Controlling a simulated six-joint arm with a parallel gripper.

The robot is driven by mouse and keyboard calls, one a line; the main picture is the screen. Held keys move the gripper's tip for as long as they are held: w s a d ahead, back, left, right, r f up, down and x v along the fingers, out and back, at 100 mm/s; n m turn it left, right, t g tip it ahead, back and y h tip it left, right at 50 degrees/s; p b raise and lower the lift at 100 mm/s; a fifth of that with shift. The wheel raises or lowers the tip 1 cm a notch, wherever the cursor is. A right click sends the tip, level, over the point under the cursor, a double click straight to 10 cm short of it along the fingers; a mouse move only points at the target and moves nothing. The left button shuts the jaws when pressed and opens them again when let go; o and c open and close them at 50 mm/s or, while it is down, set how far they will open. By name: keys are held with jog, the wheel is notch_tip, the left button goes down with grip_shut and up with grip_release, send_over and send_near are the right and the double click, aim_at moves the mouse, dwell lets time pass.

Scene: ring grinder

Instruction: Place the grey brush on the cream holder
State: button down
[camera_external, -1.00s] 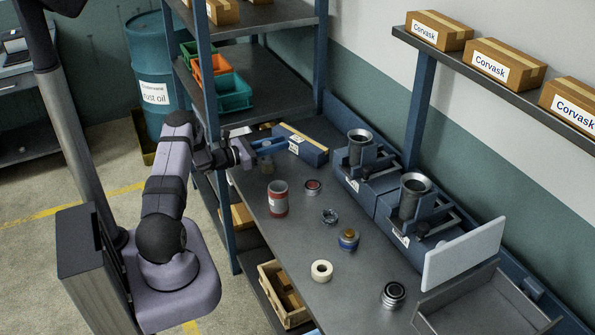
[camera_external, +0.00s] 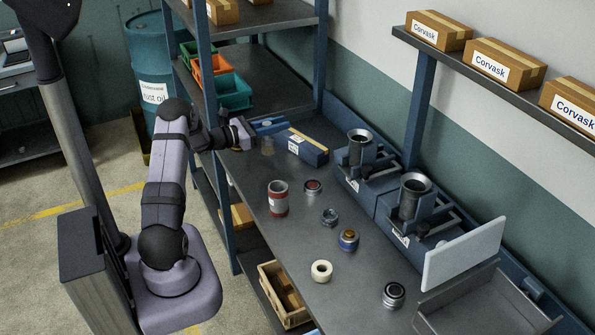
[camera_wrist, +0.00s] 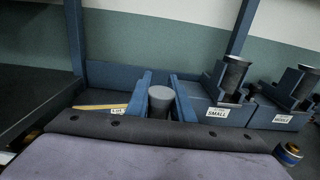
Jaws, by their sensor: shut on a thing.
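My gripper (camera_external: 268,127) is over the far left part of the bench, its blue fingers closed around the grey brush. In the wrist view the grey round top of the brush (camera_wrist: 160,95) stands between the two fingers (camera_wrist: 159,97). In the external view a tan lower end of the brush (camera_external: 267,147) hangs below the fingers, small and faint, apparently clear of the bench. A cream ring-shaped piece with a central hole (camera_external: 321,271), which looks like the cream holder, stands near the bench's front edge, well away from my gripper. I cannot make out the holder in the wrist view.
A blue block with a yellowish strip (camera_external: 308,150) lies just right of my gripper. Blue grinder stations (camera_external: 385,190) line the back.

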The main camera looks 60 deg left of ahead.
jog(key=w+d+r+m+g+h, duration=0.15)
jog(key=d+m+h, duration=0.3)
jog(key=d, duration=0.85)
jog(key=w+d+m+g+h, duration=0.25)
jog(key=d+h, duration=0.35)
jog(key=d, duration=0.7)
jog(key=s+d+r+m+g+h+b, duration=0.1)
jog(key=s+d+m+g+h, duration=0.35)
jog(key=d, duration=0.75)
jog(key=s+d+r+m+g+h, duration=0.15)
jog(key=s+d+m+g, duration=0.4)
jog(key=d, duration=0.55)
notch_tip(320, 180, down, 11)
jog(key=s+n+p, duration=0.1)
jog(key=shift+s+g+h, duration=0.15)
jog(key=shift+g+h, duration=0.15)
jog(key=shift+h, duration=0.05)
jog(key=shift+d+n, duration=0.1)
jog(key=shift+n, duration=0.2)
jog(key=c, duration=1.6)
grip_release()
jog(key=shift+o, duration=0.2)
jog(key=shift+r, duration=0.15)
